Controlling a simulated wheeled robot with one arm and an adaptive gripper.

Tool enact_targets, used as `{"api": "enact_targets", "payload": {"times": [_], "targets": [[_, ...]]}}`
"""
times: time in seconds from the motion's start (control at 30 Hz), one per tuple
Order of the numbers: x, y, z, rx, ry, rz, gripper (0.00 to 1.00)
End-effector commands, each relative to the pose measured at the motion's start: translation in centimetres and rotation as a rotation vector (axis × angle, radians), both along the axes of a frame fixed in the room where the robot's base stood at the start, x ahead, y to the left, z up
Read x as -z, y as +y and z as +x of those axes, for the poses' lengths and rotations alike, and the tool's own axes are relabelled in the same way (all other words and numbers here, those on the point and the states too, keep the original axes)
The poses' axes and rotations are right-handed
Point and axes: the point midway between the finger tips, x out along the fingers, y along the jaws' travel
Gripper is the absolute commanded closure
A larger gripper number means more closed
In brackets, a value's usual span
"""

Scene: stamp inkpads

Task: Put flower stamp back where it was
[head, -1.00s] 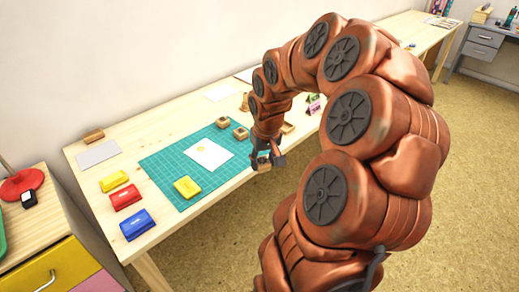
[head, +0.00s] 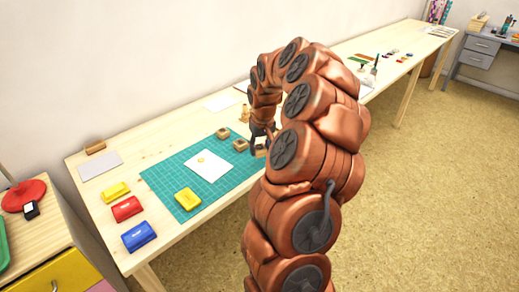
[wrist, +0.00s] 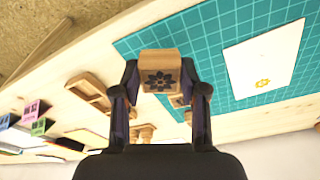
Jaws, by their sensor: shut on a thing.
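My gripper (wrist: 160,90) is shut on the flower stamp (wrist: 160,72), a small wooden block with a dark flower on its face. In the wrist view the stamp is between both fingers, its flower face turned to the camera. In the head view my gripper (head: 262,136) is over the right end of the green mat (head: 175,177), with a wooden block, apparently the stamp (head: 261,151), below its fingers. My arm hides the table to the right.
White paper (head: 221,172) with an orange flower print lies on the mat beside a yellow inkpad (head: 187,199). Yellow (head: 116,192), red (head: 126,208) and blue (head: 138,235) inkpads lie left. A wooden tray (wrist: 88,93) and coloured boxes (wrist: 35,115) show in the wrist view.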

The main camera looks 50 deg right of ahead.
Motion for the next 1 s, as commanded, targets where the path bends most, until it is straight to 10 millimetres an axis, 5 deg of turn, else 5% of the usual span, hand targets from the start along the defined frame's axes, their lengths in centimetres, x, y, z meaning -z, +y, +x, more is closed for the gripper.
{"api": "enact_targets", "payload": {"times": [0.5,0.8,1.0], "targets": [[0.3,-1.7,2.0,0.0,0.001,0.002,0.82],[3.7,-1.7,1.9,0.0,0.004,0.003,0.82],[3.9,-1.7,1.9,0.0,0.002,0.001,0.82]]}}
